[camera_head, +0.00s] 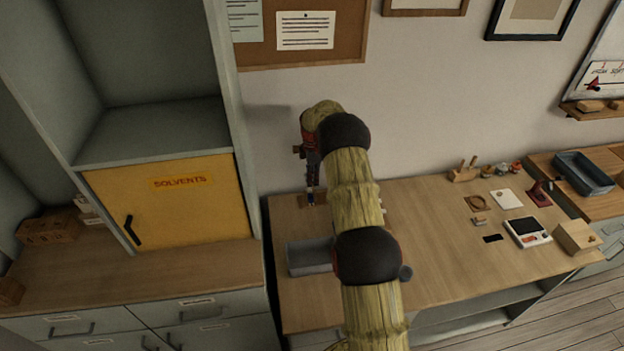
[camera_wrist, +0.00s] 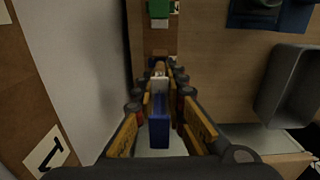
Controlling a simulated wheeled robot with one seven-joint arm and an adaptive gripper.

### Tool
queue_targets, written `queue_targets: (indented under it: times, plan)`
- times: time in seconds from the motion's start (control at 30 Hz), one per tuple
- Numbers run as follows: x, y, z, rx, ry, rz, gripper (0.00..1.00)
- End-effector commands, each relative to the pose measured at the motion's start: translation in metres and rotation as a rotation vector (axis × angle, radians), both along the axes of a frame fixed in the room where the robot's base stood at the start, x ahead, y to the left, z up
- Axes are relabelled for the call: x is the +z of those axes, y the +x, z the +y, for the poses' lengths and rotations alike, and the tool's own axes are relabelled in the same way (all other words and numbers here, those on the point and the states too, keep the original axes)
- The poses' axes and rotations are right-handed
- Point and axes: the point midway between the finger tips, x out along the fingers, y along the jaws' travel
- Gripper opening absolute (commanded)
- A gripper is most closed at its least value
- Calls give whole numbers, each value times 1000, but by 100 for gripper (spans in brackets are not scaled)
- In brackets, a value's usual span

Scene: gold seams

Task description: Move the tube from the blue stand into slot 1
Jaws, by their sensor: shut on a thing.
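My gripper (camera_head: 312,186) points down over the back left of the wooden table in the head view. In the wrist view my gripper (camera_wrist: 158,77) is shut, with a small pale piece, seemingly part of the tube (camera_wrist: 158,84), between its fingertips. A blue block-like piece (camera_wrist: 160,122) shows between the fingers; I cannot tell whether it belongs to the tube or the blue stand. In the head view a small blue and white piece (camera_head: 311,199) sits below the fingers, at a small brown board (camera_head: 322,204). I cannot make out slot 1.
A grey tray (camera_head: 308,256) lies near the gripper and also shows in the wrist view (camera_wrist: 288,85). A green block (camera_wrist: 158,8) is at the wrist view's top. A yellow solvents cabinet (camera_head: 170,205) stands left. Small objects and a scale (camera_head: 527,232) lie right; mid-table is clear.

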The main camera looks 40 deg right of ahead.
Motion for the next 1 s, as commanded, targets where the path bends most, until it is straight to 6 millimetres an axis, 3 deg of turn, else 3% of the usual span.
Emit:
queue_targets:
  times: [1.0]
  plan:
    - [-11, 0, 0, 0, 0, 0, 0]
